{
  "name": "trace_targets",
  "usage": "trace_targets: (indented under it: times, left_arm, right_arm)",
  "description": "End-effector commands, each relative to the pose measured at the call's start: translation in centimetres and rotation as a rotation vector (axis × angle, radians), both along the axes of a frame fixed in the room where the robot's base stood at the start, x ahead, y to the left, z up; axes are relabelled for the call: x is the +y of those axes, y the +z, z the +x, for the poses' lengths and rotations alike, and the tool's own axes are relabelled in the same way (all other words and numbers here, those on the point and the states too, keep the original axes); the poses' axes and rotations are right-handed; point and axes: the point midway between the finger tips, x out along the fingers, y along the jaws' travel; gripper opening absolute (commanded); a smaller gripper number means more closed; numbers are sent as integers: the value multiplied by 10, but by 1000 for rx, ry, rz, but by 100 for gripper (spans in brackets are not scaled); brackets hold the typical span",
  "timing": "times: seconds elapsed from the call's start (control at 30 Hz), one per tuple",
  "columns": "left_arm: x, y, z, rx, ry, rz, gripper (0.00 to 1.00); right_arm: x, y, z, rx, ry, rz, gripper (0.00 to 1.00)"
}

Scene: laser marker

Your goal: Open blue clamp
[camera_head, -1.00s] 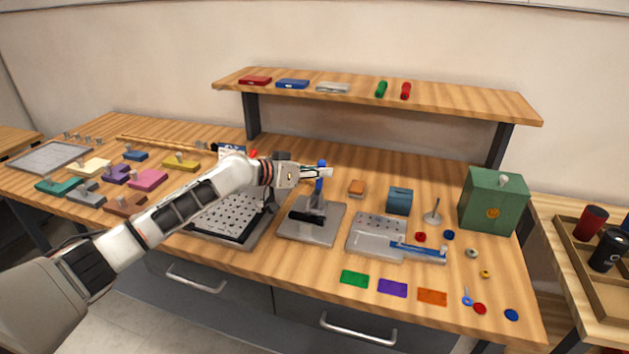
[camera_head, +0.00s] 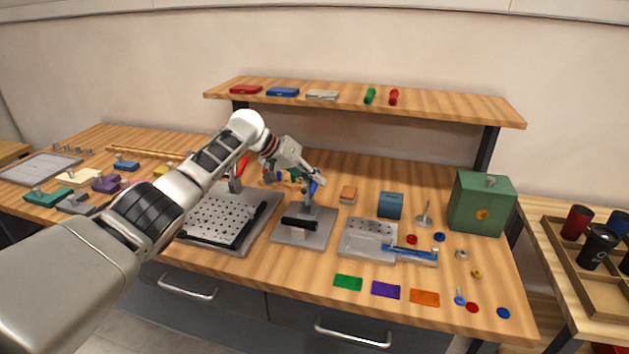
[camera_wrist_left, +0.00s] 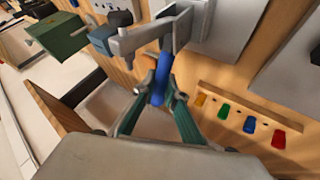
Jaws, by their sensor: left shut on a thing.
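The blue clamp's handle (camera_head: 313,187) stands above a grey metal base plate (camera_head: 290,241) in the middle of the table and leans a little. My left gripper (camera_head: 314,178) is at the handle, shut on it. In the left wrist view the blue handle (camera_wrist_left: 161,78) sits between the two green fingers of the left gripper (camera_wrist_left: 162,92), beside the clamp's grey metal arm (camera_wrist_left: 145,38). A black cylinder (camera_head: 299,223) lies on a light block on the plate. The clamp's lower linkage is partly hidden. My right gripper is not in view.
A perforated plate (camera_head: 218,219) with a red-handled clamp (camera_head: 242,166) stands to the left, under my arm. A grey fixture (camera_head: 362,243) with a blue bar (camera_head: 409,253) stands to the right. A wooden shelf (camera_head: 430,105) spans the back. A green box (camera_head: 481,205) stands at the right.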

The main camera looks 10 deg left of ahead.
Motion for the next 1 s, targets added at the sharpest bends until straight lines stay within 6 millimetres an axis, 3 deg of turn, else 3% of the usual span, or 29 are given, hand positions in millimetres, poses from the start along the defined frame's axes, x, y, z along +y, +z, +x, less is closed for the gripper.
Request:
trace_targets:
  times: [0.3, 0.97, 1.0]
  left_arm:
    - [-1, -3, -1, 63, 2, -1, 0]
    - [0, -3, -1, 81, 3, 0, 0]
    - [0, -3, -1, 81, 3, 0, 22]
  right_arm:
    - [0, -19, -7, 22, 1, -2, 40]
    - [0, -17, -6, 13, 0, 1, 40]
    - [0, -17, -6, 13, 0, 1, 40]
